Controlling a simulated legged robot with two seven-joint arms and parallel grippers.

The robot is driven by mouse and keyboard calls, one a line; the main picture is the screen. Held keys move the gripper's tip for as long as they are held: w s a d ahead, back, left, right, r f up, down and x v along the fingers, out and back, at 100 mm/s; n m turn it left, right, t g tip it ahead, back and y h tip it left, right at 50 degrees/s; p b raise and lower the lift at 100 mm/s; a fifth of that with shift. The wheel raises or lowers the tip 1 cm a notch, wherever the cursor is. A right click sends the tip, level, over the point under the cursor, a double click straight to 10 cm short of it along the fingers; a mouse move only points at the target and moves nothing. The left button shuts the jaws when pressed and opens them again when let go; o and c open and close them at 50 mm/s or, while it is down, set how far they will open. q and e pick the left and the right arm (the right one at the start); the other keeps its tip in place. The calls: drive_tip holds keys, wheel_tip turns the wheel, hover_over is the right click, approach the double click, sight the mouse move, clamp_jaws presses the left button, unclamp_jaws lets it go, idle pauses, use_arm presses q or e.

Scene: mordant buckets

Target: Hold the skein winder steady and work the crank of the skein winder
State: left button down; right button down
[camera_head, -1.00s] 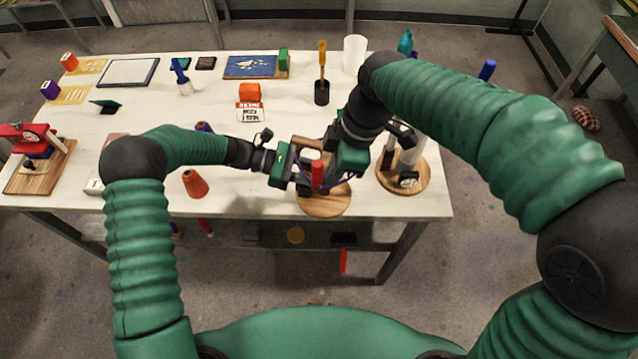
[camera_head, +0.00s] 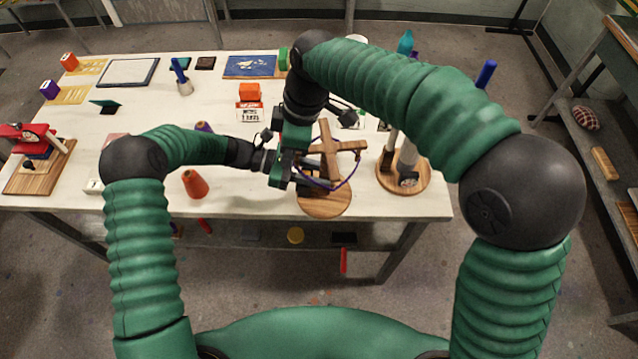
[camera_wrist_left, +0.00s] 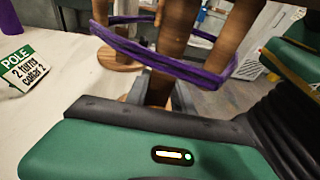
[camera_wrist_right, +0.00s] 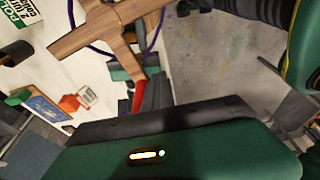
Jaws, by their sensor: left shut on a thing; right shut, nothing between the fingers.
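The skein winder has a round wooden base (camera_head: 325,203), a wooden cross of arms (camera_head: 328,148) and purple yarn (camera_head: 345,182) looped around the arms. My left gripper (camera_head: 298,187) is shut on the winder's upright post (camera_wrist_left: 158,88), below the yarn in the left wrist view. My right gripper (camera_head: 282,172) is shut and empty, left of the cross and above the left gripper. The red crank handle (camera_wrist_right: 137,97) shows beyond its jaws in the right wrist view; I cannot tell if they touch. In the head view the handle is hidden.
Another device on a round wooden base (camera_head: 400,180) stands close at the right. An orange cone (camera_head: 195,183) stands left of the winder, near the front edge. A lettered sign (camera_wrist_left: 18,68) stands by the winder in the left wrist view. Bare tabletop (camera_head: 240,195) lies in front left.

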drive_tip(key=shift+w+a, duration=0.85)
drive_tip(key=shift+w, duration=0.15)
drive_tip(key=w+d, duration=0.6)
drive_tip(key=w, duration=0.5)
drive_tip(key=s+d, duration=0.4)
drive_tip(key=d, duration=0.7)
drive_tip(key=s+d, duration=0.1)
drive_tip(key=s, duration=0.5)
drive_tip(key=c, duration=1.2)
unclamp_jaws()
drive_tip(key=shift+s, duration=0.1)
drive_tip(key=shift+o, duration=0.2)
drive_tip(key=a+v, duration=0.1)
drive_tip(key=v, duration=0.6)
drive_tip(key=shift+a+r, duration=0.15)
drive_tip(key=shift+a, duration=0.15)
